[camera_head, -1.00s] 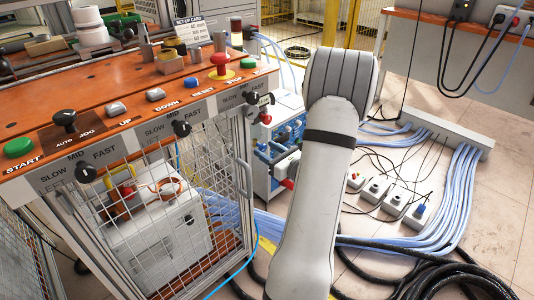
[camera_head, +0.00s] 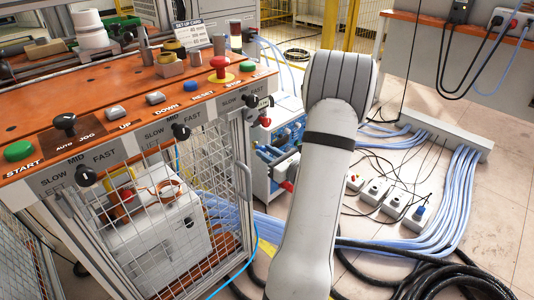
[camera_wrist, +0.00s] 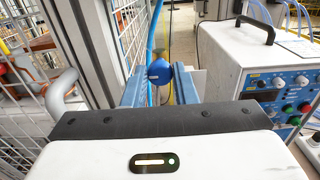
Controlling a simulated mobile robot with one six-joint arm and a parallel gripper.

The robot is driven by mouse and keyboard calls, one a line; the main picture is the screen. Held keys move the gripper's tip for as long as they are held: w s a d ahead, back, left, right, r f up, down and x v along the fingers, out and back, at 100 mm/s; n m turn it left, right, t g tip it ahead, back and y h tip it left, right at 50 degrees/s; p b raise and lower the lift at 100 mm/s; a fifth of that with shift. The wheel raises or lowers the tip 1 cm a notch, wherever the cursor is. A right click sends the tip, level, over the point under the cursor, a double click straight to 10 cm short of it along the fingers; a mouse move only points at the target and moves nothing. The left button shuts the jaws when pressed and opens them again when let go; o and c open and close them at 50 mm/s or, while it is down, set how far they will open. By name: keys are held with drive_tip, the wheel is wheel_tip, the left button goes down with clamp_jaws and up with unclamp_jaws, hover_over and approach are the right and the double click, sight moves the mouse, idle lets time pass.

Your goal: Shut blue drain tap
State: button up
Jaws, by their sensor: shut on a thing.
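The blue drain tap (camera_wrist: 160,71) shows in the wrist view as a round blue knob ahead of my gripper (camera_wrist: 159,84). It sits between the two blue fingers, and my gripper is shut on it. The knob hides part of the fingertips, and the tap's body below is mostly hidden. A thin blue hose runs upward just behind the knob. In the head view my arm hides much of the area around the tap, and I cannot make out the tap clearly there.
A mesh-sided cabinet frame (camera_wrist: 92,45) and a curved grey handle (camera_wrist: 60,95) are on the left. In the head view, blue cables (camera_head: 455,205) and black hoses (camera_head: 425,275) cover the floor at right.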

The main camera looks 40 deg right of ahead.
drive_tip(key=shift+r, duration=0.1)
drive_tip(key=m+p, duration=0.3)
drive_tip(key=p, duration=0.2)
drive_tip(key=shift+r+m, duration=0.2)
drive_tip(key=shift+m, duration=0.2)
drive_tip(key=m+p, duration=0.5)
drive_tip(key=p, duration=0.2)
drive_tip(key=shift+d+f+m, duration=0.1)
drive_tip(key=shift+d+m, duration=0.05)
drive_tip(key=shift+m, duration=0.15)
drive_tip(key=m+p, duration=0.4)
drive_tip(key=shift+f, duration=0.1)
drive_tip(key=shift+f+m+p, duration=0.2)
drive_tip(key=shift+m+p, duration=1.55)
drive_tip(key=shift+m, duration=0.35)
drive_tip(key=o, duration=1)
